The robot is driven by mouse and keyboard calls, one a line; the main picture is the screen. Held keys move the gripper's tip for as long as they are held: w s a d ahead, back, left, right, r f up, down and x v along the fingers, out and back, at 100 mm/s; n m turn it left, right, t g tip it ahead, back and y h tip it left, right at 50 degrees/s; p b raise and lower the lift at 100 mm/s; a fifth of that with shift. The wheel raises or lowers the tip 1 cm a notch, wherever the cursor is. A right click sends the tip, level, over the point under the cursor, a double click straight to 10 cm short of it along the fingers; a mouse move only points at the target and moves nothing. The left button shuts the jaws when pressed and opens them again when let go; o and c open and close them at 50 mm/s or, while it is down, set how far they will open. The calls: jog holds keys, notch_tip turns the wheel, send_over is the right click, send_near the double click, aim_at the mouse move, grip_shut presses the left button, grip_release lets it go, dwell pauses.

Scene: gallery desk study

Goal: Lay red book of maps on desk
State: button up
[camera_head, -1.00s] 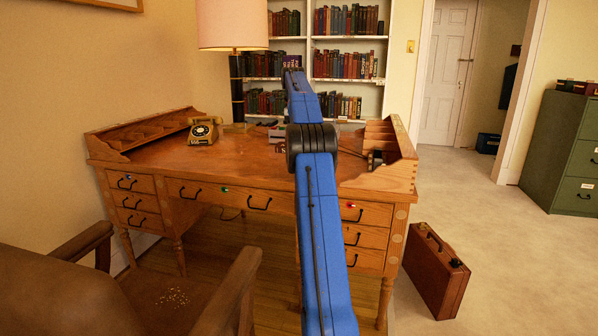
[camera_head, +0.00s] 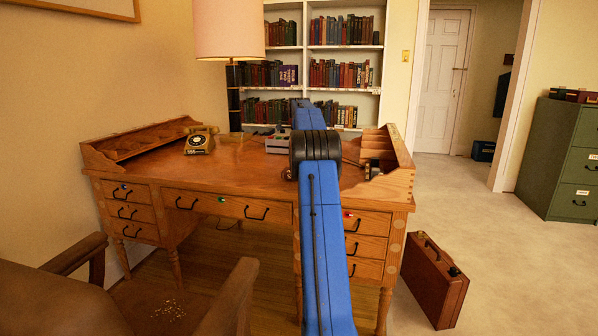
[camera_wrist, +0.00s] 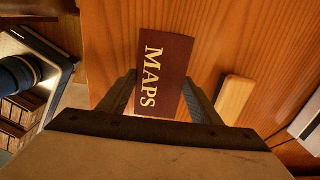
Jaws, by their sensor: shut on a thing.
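The dark red book of maps (camera_wrist: 165,50), with "MAPS" in gold letters, is between the two fingers of my gripper (camera_wrist: 160,85) in the wrist view. The gripper is shut on it. The wooden desk (camera_head: 240,178) fills much of the wrist view behind the book (camera_wrist: 245,40). I cannot tell whether the book touches the desk top. In the head view my blue arm reaches over the desk and hides the gripper and the book.
A grey device (camera_head: 277,143) sits near my arm. Raised pigeonholes (camera_head: 391,175) edge the right side. The left-middle desk top is clear.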

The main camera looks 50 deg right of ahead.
jog(key=shift+f, duration=0.55)
jog(key=shift+f, duration=0.1)
jog(key=o, duration=1.2)
jog(key=shift+c, duration=0.2)
notch_tip(320, 180, up, 12)
